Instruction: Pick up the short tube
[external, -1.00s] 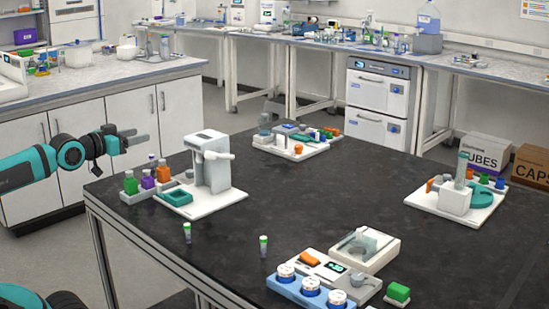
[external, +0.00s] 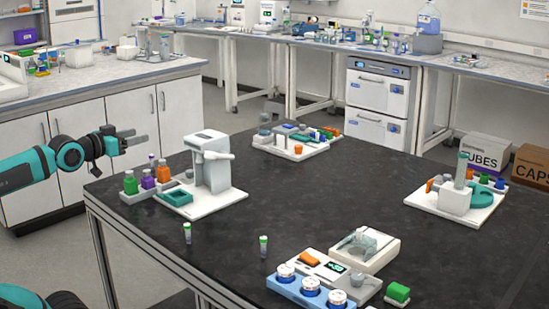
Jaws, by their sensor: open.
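Two small tubes with green-and-white tops stand upright near the front edge of the black table. One tube (external: 187,233) is on the left, and the other tube (external: 264,246) is to its right and a little nearer the camera. They look alike in size, and I cannot tell which is the short one. My gripper (external: 141,135) is open and empty, beyond the table's left edge. It is up and to the left of both tubes, clear of them.
A white dispenser stand (external: 212,170) and a rack of coloured bottles (external: 137,194) stand on the table near my gripper. A blue holder with white-capped jars (external: 298,293), a scale (external: 325,266) and a green block (external: 397,293) lie at the front right. The table's middle is clear.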

